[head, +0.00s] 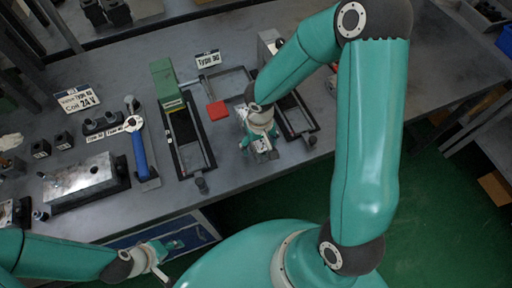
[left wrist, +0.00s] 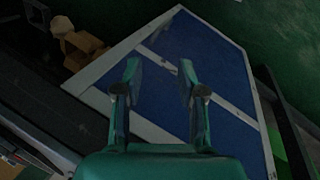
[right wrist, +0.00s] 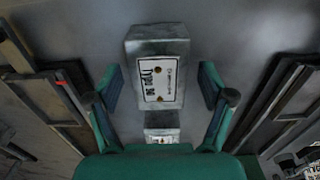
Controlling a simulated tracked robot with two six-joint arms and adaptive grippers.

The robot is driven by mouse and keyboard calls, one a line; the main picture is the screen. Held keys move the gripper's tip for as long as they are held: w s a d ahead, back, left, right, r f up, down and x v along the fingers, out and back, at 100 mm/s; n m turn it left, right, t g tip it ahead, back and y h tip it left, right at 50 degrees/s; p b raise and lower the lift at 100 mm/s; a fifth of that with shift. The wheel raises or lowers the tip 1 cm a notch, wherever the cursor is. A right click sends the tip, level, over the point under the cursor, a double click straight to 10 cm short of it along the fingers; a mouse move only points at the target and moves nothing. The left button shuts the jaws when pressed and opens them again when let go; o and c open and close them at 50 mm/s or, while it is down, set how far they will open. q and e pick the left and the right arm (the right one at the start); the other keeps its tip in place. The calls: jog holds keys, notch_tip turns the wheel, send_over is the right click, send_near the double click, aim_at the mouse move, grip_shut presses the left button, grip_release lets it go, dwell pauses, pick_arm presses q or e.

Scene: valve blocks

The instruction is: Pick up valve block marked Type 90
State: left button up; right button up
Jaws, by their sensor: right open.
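A grey metal valve block (right wrist: 157,35) with a white label reading "Type 90" lies between the fingers of my right gripper (right wrist: 159,84) in the right wrist view. The fingers are open, one on each side, with visible gaps to the block. In the head view, my right gripper (head: 260,143) is low over the table near its front edge and largely hides the block. My left gripper (head: 172,246) is open and empty beyond the front edge; it also shows in the left wrist view (left wrist: 157,82), above a blue panel.
Dark rail frames (right wrist: 45,95) flank the block.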

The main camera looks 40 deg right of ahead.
grip_shut()
dwell(0.4)
jog(key=shift+r, duration=0.15)
